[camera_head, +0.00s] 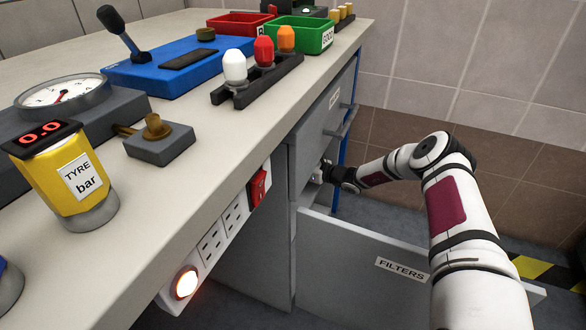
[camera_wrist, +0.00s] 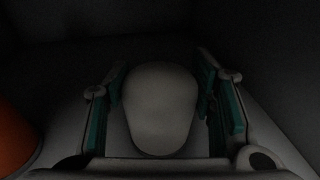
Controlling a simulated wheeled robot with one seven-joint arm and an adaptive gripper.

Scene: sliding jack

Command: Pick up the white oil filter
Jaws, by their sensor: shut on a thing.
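The white oil filter (camera_wrist: 160,105) shows in the dim wrist view as a pale rounded body, wider at its far end. My gripper (camera_wrist: 161,95) is shut on it, with a green-padded finger on each side. In the head view my arm reaches to the cabinet above the open drawer labelled FILTERS (camera_head: 360,255). My fingertips and the filter are not clear there. An orange rounded thing (camera_wrist: 14,138) stands at the left edge of the wrist view, apart from my fingers. I cannot tell whether the filter touches the surface below.
The workbench (camera_head: 190,125) lies left of my arm, with a power strip (camera_head: 222,235) along its front. A closed drawer (camera_head: 325,110) with a handle is above the open one. The bench holds a black rack (camera_head: 258,82), a green bin (camera_head: 305,38) and a yellow tyre gauge (camera_head: 65,180).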

